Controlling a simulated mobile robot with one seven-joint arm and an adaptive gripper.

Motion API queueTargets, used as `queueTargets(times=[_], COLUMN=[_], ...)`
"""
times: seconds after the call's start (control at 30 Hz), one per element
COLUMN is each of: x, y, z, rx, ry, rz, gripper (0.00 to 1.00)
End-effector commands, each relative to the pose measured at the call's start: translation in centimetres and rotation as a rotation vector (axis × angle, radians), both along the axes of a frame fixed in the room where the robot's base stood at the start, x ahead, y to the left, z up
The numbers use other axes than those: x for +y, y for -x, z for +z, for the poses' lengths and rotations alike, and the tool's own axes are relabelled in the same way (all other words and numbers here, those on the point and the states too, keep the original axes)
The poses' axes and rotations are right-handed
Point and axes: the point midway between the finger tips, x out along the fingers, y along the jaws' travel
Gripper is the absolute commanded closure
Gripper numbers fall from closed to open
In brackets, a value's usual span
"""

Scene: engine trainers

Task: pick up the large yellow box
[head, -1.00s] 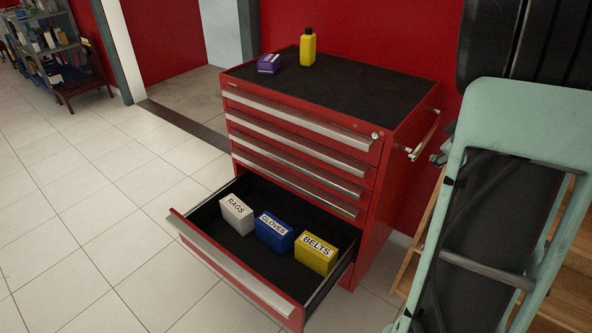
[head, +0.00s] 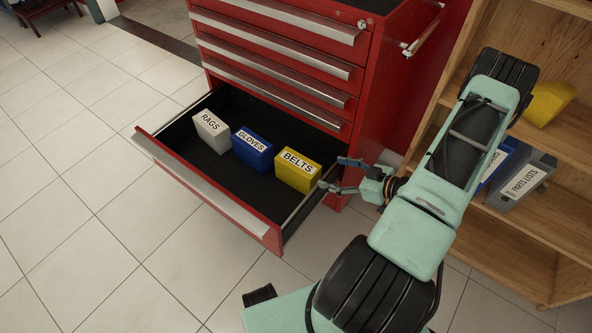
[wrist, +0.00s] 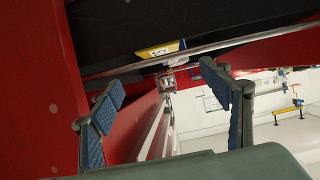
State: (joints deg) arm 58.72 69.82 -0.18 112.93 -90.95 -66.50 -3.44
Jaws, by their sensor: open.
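The large yellow box labelled BELTS (head: 298,170) stands upright in the open bottom drawer (head: 210,190) of the red cabinet, at the drawer's right end. My gripper (head: 338,175) is open and empty, just right of the box, at the drawer's right side wall and apart from the box. In the wrist view the two blue-padded fingers of my gripper (wrist: 170,100) are spread wide. Part of the yellow box (wrist: 158,50) shows beyond the drawer's metal side rail, most of it hidden.
A blue GLOVES box (head: 252,150) and a white RAGS box (head: 211,131) stand left of the yellow box. The closed drawers (head: 275,60) rise behind. A wooden shelf (head: 530,235) with binders and a yellow bin (head: 548,103) stands at right. Floor at left is clear.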

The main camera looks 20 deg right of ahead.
Motion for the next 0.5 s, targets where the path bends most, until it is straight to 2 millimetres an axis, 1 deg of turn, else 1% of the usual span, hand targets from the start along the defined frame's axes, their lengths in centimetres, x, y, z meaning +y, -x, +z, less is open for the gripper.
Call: queueTargets(times=[0.13, 0.3, 0.5], x=[1.0, 2.5, 3.3], y=[-1.1, -3.3, -4.7], z=[-0.6, -1.8, -2.3], rx=[-0.016, -0.015, -0.014], ry=[-0.021, -0.019, -0.018], rz=[0.003, 0.003, 0.001], gripper=[0.29, 0.29, 0.29])
